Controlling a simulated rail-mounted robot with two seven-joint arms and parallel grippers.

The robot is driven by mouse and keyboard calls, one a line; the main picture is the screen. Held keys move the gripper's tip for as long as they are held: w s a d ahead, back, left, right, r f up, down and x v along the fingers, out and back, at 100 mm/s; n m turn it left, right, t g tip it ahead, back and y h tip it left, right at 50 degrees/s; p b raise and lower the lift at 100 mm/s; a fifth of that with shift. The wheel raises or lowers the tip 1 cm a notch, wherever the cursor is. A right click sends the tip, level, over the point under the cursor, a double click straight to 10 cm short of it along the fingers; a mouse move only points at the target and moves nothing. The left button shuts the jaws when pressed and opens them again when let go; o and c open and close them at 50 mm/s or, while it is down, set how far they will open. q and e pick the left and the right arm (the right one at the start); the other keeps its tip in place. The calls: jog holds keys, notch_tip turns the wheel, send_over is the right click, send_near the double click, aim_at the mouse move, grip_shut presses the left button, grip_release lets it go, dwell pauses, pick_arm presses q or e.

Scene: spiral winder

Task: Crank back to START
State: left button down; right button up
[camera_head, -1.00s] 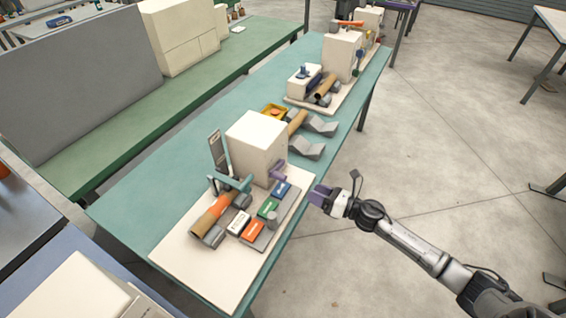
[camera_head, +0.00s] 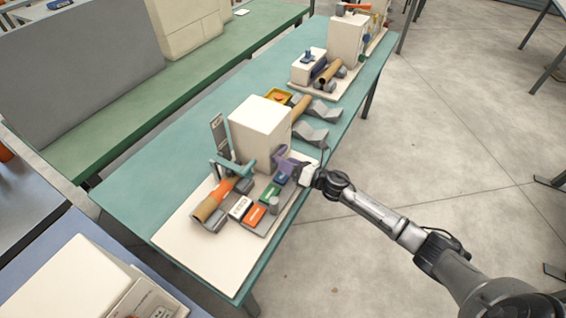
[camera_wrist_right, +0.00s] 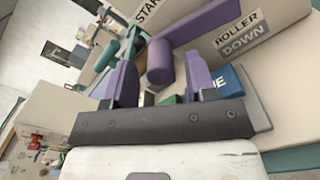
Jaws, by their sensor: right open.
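The winder (camera_head: 262,130) is a cream box on a cream base board (camera_head: 205,255). A purple crank arm (camera_wrist_right: 210,25) with a round purple handle (camera_wrist_right: 160,60) is on the winder's face; START and ROLLER DOWN labels show beside it. My right gripper (camera_head: 294,169) is at the winder's right side, by the crank. In the right wrist view its two purple fingers (camera_wrist_right: 160,72) are open, with the handle in the gap between and just beyond them. I cannot tell whether they touch it. My left gripper is not in view.
An orange-and-brown roll (camera_head: 222,198) lies at the winder's front, beside a row of coloured buttons (camera_head: 255,217). Grey V-shaped blocks (camera_head: 310,132) and a second machine (camera_head: 347,45) stand farther along the teal table (camera_head: 165,185). Open floor lies to the right.

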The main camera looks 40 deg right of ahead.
jog(key=shift+x, duration=1.1)
jog(key=shift+s, duration=0.1)
jog(key=shift+c, duration=0.3)
grip_shut()
